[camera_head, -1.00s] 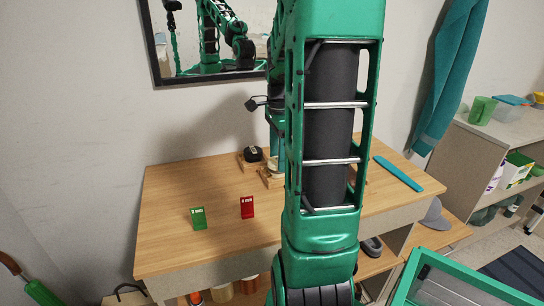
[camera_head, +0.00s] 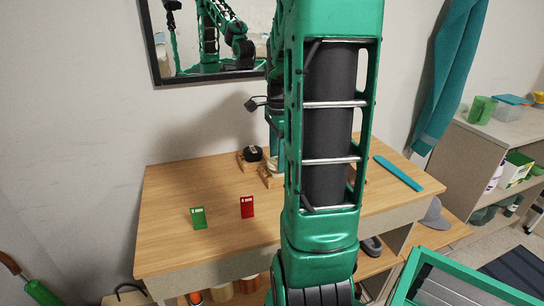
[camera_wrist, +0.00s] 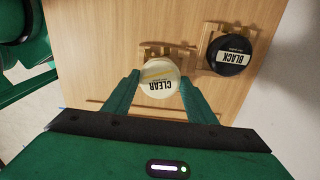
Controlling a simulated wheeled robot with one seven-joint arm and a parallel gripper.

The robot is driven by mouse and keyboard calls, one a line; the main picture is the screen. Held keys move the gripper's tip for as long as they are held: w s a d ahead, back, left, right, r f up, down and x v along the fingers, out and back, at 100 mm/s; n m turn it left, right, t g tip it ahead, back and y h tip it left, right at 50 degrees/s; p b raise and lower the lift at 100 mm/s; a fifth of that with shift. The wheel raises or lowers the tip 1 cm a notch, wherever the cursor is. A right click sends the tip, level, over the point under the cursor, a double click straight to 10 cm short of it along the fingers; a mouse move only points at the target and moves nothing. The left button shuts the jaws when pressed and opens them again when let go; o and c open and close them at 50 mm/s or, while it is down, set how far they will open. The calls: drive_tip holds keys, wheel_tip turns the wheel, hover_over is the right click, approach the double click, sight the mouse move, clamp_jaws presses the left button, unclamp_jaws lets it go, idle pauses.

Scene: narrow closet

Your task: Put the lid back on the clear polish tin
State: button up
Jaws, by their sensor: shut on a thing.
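In the wrist view, a round cream lid labelled CLEAR (camera_wrist: 160,82) sits between the two green fingers of my gripper (camera_wrist: 160,77), which is shut on it. A wooden stand (camera_wrist: 167,47) shows just beyond the lid. The clear tin's body is not distinguishable; the lid covers whatever is under it, so I cannot tell whether lid and tin touch. In the head view, my arm hides most of the gripper and the lid.
A black polish tin labelled BLACK (camera_wrist: 230,54) rests on another wooden stand beside the lid; it also shows in the head view (camera_head: 252,153). A teal strip (camera_head: 398,174) lies at right.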

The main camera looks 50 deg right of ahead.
drive_tip(key=shift+f, duration=0.1)
idle(0.7)
drive_tip(key=o, duration=1.6)
drive_tip(key=shift+c, duration=0.2)
drive_tip(key=shift+r, duration=3.55)
drive_tip(key=shift+c, duration=0.7)
clamp_jaws()
drive_tip(key=shift+f, duration=3.2)
